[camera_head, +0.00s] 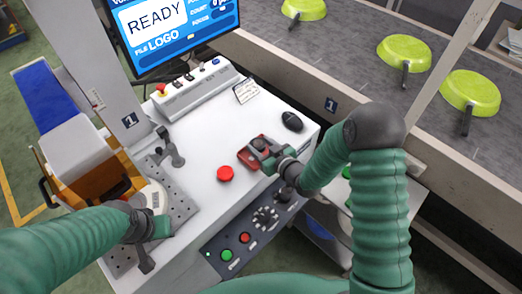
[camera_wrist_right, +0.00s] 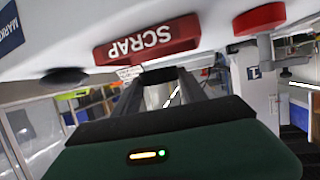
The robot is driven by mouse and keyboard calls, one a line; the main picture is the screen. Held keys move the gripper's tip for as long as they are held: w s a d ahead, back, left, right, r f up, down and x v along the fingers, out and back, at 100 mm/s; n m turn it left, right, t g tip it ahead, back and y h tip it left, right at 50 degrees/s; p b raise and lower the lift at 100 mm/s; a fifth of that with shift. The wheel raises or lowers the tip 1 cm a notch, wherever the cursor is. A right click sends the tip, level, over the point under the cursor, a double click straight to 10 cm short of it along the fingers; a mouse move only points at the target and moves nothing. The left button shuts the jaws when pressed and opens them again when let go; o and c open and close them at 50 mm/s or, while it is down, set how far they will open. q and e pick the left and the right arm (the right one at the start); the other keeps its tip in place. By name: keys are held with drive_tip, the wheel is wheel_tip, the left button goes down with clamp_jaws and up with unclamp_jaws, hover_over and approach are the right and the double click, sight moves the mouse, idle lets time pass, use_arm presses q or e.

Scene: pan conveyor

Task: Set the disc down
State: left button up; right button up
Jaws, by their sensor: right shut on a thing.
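My right gripper (camera_head: 266,152) is low over the red scrap tray (camera_head: 246,158) on the white worktop. In the right wrist view, the two dark fingers (camera_wrist_right: 160,82) close on a small dark thing at their tips, taken as the disc (camera_wrist_right: 162,74). Most of the disc is hidden by the fingers. The tray's red wall, lettered SCRAP (camera_wrist_right: 146,40), shows just beyond the tips. I cannot tell whether the disc touches the tray. My left gripper (camera_head: 152,228) is at the lower left, beside the marking machine; its fingers are unclear.
A red button (camera_head: 225,173) stands left of the tray, a black mouse (camera_head: 292,121) right of it. A switch box (camera_head: 197,94) and screen (camera_head: 172,30) are behind. A control panel (camera_head: 250,232) is in front. Green pans (camera_head: 404,52) lie on the conveyor (camera_head: 345,75).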

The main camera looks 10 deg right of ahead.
sight(261, 151)
drive_tip(key=shift+w+d+f, duration=0.1)
drive_tip(key=shift+w+f, duration=0.1)
drive_tip(key=shift+f, duration=1.55)
drive_tip(key=shift+f+b, duration=0.1)
drive_tip(key=shift+b, duration=0.2)
drive_tip(key=o, duration=1.5)
drive_tip(key=s+d+r+m+g+h, duration=0.1)
drive_tip(key=s+d+r+g+h, duration=0.1)
drive_tip(key=s+d, duration=0.35)
drive_tip(key=s+d+r+g+h, duration=0.2)
drive_tip(key=s+d+g, duration=0.1)
drive_tip(key=s, duration=0.5)
drive_tip(key=s+r+m+g, duration=0.1)
drive_tip(key=s, duration=0.3)
drive_tip(key=s+r+m+g, duration=0.1)
drive_tip(key=s+g, duration=0.1)
drive_tip(key=s, duration=0.2)
drive_tip(key=s+a+r+m+g+h, duration=0.1)
drive_tip(key=s+r+g, duration=0.1)
drive_tip(key=s, duration=0.2)
drive_tip(key=shift+s, duration=0.1)
drive_tip(key=shift+d, duration=0.1)
